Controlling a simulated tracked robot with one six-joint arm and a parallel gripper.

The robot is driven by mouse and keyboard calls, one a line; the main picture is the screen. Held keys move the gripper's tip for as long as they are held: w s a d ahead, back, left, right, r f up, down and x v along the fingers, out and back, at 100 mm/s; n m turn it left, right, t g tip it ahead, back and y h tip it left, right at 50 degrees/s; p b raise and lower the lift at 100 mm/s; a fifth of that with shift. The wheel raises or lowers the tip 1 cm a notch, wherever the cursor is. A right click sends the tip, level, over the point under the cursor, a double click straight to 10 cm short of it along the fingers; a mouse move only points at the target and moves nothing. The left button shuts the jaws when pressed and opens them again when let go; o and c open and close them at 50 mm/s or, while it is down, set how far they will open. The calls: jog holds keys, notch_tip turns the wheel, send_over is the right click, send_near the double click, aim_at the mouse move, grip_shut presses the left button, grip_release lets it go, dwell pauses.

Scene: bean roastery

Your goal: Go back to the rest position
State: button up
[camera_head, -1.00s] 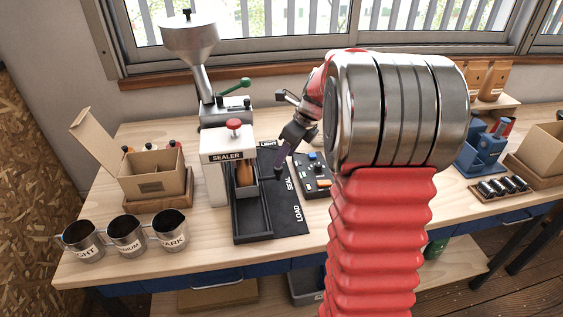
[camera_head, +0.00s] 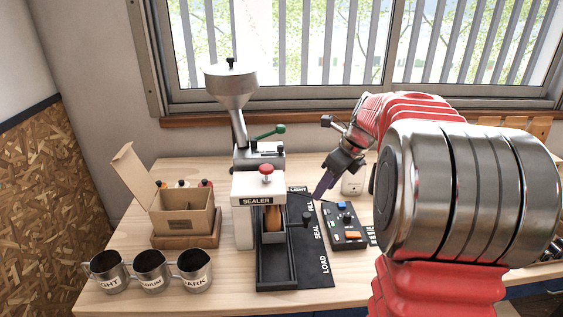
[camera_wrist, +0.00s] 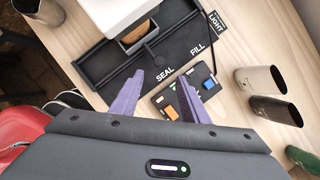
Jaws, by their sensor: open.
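My gripper (camera_head: 320,192) is above the workbench, to the right of the sealer and over the black mat. In the wrist view my gripper (camera_wrist: 160,105) shows two purple fingers apart with nothing between them. The white sealer (camera_head: 258,190) has a red knob and a brown bag (camera_head: 273,222) inside it, above a black tray (camera_head: 262,280). The black mat (camera_head: 318,262) carries the words LOAD, SEAL, FILL and LIGHT. My red arm hides the right part of the bench.
A button panel (camera_head: 346,226) lies right of the mat. A funnel machine (camera_head: 232,88) with a green lever stands behind the sealer. An open cardboard box (camera_head: 183,218) stands left. Metal cups labelled LIGHT, MEDIUM and DARK (camera_head: 194,272) line the front left. A white canister (camera_head: 352,184) stands behind the panel.

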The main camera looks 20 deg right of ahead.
jog(key=shift+n, duration=0.3)
jog(key=s+a+n+t+h, duration=0.1)
jog(key=s+a+n, duration=2.2)
jog(key=n, duration=0.7)
jog(key=shift+a+r+n+h, duration=0.2)
jog(key=shift+a+n+h, duration=0.15)
jog(key=shift+a, duration=0.5)
jog(key=shift+d, duration=0.1)
